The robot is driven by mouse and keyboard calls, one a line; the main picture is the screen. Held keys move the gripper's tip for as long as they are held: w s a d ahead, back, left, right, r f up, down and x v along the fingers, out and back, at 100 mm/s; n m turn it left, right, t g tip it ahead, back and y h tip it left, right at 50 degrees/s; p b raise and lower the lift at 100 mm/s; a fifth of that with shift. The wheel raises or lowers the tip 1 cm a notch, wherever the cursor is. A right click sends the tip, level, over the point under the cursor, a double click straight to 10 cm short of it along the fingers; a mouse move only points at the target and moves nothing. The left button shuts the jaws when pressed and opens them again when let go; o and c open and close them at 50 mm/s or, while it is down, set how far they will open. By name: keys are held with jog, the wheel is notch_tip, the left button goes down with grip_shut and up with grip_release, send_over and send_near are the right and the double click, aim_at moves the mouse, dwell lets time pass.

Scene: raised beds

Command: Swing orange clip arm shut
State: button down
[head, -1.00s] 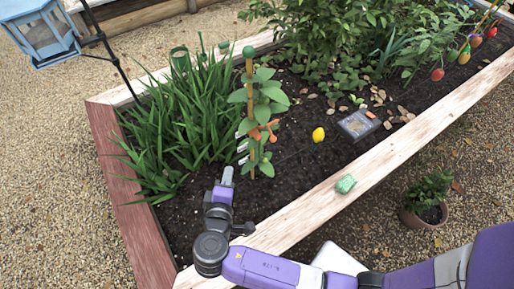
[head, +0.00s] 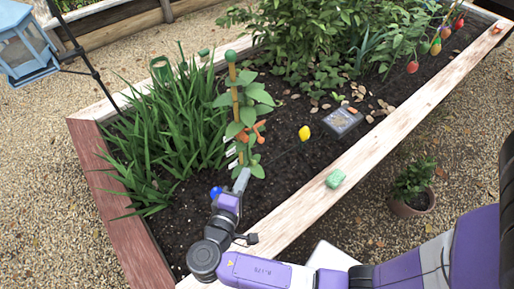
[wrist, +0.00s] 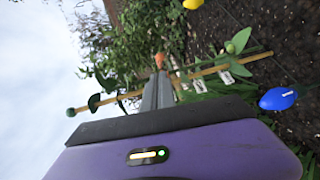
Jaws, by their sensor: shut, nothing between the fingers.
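The orange clip (head: 245,136) is on a bamboo stake (head: 236,100) with a leafy plant, in the soil of the raised bed. An orange arm seems to stick out to the right of the stake, but the clip is too small to read its angle. My gripper (head: 243,174) is shut and empty, just below the clip, in front of the lower leaves. In the wrist view, my gripper (wrist: 158,82) points at the orange clip (wrist: 160,61), which shows just past the fingertips beside the stake (wrist: 215,69). I cannot tell whether they touch.
A blue egg-shaped thing (wrist: 278,98) is near the gripper, also in the head view (head: 215,192). White tags (head: 231,157) hang by the stake. A yellow thing (head: 304,133) lies right of it.

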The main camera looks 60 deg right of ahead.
jog(key=x, duration=1.2)
jog(key=shift+p, duration=0.3)
jog(key=shift+d, duration=0.2)
